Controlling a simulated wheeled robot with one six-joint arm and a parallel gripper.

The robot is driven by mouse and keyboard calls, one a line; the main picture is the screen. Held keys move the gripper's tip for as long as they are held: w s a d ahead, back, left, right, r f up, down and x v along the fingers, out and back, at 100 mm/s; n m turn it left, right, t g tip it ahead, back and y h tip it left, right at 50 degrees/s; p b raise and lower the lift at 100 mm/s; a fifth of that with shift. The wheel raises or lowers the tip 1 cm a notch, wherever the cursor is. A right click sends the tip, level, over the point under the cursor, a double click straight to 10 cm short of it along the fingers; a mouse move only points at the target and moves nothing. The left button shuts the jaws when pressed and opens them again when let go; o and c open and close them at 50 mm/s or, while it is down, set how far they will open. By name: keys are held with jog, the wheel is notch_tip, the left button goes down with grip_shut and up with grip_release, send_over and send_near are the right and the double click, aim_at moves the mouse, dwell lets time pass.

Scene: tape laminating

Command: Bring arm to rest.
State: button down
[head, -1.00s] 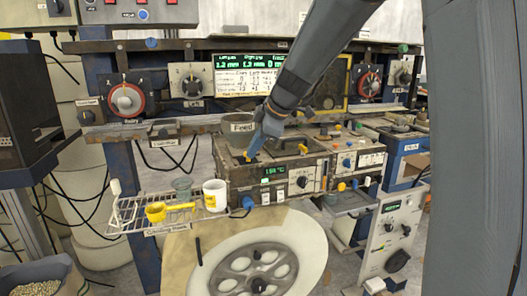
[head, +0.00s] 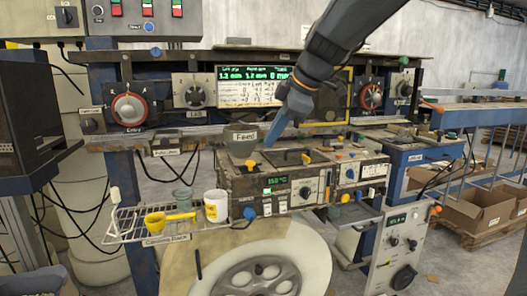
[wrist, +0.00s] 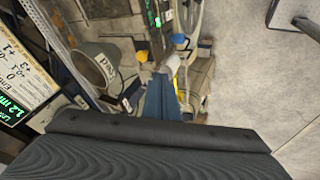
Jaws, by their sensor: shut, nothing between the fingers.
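My gripper (head: 272,139) has blue fingers that are closed together and empty. In the head view it points down and left, above the top of the laminating machine (head: 262,184) and just right of the Feed hopper (head: 241,140). In the wrist view the blue fingers (wrist: 160,95) point away from the camera, with the grey Feed hopper (wrist: 94,64) to their left. I cannot tell the exact height of the fingertips above the machine.
A wire cooling rack (head: 150,222) holds a yellow scoop (head: 167,217) and a white mug (head: 215,205). A large round reel (head: 258,270) is below the machine. A control panel with a red dial (head: 129,107) is behind.

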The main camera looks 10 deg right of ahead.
jog(key=s+d+f+m+g+h, duration=0.1)
jog(key=s+f+m+g+h, duration=0.1)
jog(key=s+f+m, duration=0.6)
jog(key=s+d+f+m+g+h, duration=0.1)
jog(key=s+f+m+g+h, duration=0.1)
jog(key=s+f+m, duration=0.6)
jog(key=s+f, duration=0.3)
jog(key=f, duration=0.4)
jog(key=s+f+g, duration=0.1)
jog(key=s+f, duration=0.2)
jog(key=f, duration=0.4)
jog(key=shift+s, duration=0.3)
jog(key=shift+d, duration=0.1)
